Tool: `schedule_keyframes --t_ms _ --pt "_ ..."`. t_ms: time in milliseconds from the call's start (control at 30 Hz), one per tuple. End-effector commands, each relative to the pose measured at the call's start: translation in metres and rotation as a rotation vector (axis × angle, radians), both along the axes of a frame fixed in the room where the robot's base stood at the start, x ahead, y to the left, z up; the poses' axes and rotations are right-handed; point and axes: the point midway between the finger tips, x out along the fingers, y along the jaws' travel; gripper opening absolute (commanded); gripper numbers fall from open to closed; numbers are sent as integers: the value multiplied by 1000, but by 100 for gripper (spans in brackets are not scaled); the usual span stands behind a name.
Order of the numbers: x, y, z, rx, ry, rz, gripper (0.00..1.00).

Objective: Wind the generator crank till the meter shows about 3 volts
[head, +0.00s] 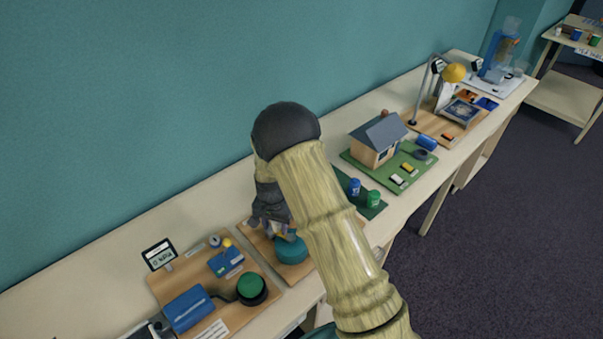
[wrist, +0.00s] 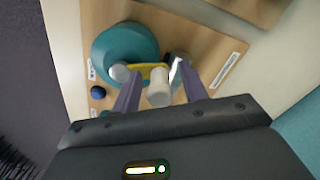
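The generator is a teal round unit (head: 291,250) on a wooden board, below my arm in the head view. In the wrist view the same teal generator (wrist: 112,45) shows a grey hub and a yellow crank arm (wrist: 152,70) running to a pale upright knob (wrist: 158,92). My gripper (wrist: 154,82) has its fingers apart, one on each side of the knob, with a gap visible on both sides. In the head view my arm hides much of this board. I cannot make out a volt meter in either view.
On the left is a board with a blue cylinder (head: 188,309), a green-topped knob (head: 250,287) and a display (head: 160,255) marked kPa. Right of my arm are a model house (head: 378,141) and a lamp (head: 453,73). The wall is close behind the table.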

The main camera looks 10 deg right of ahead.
Motion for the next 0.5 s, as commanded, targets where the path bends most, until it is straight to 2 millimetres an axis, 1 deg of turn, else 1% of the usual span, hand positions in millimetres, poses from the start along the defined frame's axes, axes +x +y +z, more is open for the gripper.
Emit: schedule_keyframes --t_ms 200,500 --pt "0 0 3 -1 0 0 44" --pt "0 -1 27 -1 0 0 44"
